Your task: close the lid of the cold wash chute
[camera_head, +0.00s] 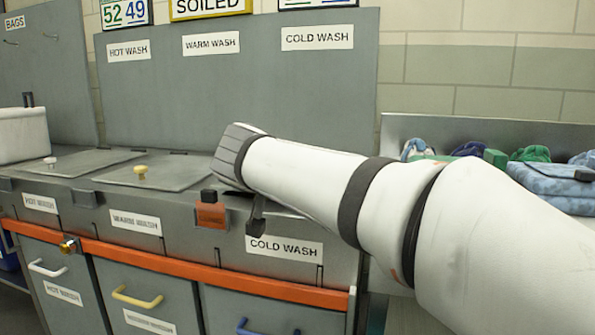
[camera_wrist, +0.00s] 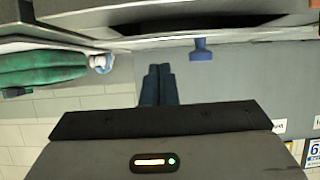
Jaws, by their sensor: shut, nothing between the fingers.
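The cold wash chute is marked by a front label (camera_head: 284,248) at the right of the counter. My arm hides most of its top in the head view. In the upside-down wrist view, a blue knob (camera_wrist: 201,50) stands on a grey lid (camera_wrist: 150,42). A dark gap (camera_wrist: 190,26) shows along the lid, so it looks partly open; how far I cannot tell. My gripper (camera_wrist: 159,70) is shut and empty, with its fingertips beside the knob and apart from it in the picture.
The warm wash lid with its yellow knob (camera_head: 140,172) and the hot wash lid with its white knob (camera_head: 50,161) lie flat. An orange rail (camera_head: 170,264) runs along the front.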

